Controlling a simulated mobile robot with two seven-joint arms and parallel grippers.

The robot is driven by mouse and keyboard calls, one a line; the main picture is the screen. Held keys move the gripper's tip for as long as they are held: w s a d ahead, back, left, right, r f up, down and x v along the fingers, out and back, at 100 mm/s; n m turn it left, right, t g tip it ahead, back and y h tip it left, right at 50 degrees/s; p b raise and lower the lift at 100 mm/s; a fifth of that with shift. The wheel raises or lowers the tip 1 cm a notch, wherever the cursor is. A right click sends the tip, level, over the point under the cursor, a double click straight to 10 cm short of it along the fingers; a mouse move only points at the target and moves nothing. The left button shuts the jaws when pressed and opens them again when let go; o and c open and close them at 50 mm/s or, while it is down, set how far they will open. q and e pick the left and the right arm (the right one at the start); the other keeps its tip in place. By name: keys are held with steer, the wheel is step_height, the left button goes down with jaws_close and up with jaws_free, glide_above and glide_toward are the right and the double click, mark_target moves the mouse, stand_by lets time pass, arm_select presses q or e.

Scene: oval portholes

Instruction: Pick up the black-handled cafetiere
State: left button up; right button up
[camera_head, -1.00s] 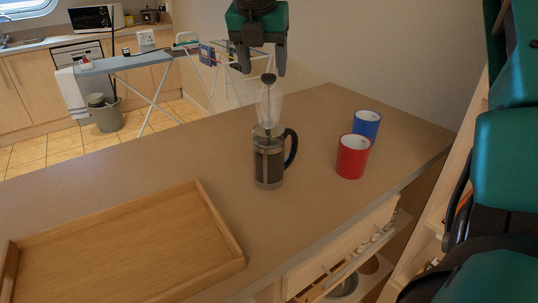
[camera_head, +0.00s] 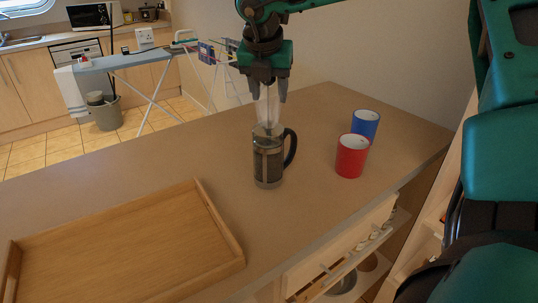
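The black-handled cafetiere (camera_head: 268,165) stands upright on the counter, a glass and metal pot with dark contents and a black handle on its right side. A pale see-through patch shows above its lid, around the plunger rod. My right gripper (camera_head: 267,97) points down directly above the cafetiere, with its fingers apart on either side of the rod's upper end. The plunger's black knob is hidden by the gripper. I cannot tell whether the fingers touch the plunger. My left gripper is not in view.
The counter (camera_head: 190,155) also holds a red cup (camera_head: 351,157) and a blue cup (camera_head: 365,124) right of the cafetiere, and a wooden tray (camera_head: 125,245) at the front left. Counter space left of the cafetiere is clear. An ironing board (camera_head: 140,60) stands behind.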

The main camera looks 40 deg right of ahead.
jaws_close()
stand_by(0.6)
steer(key=shift+r, duration=0.1)
stand_by(0.4)
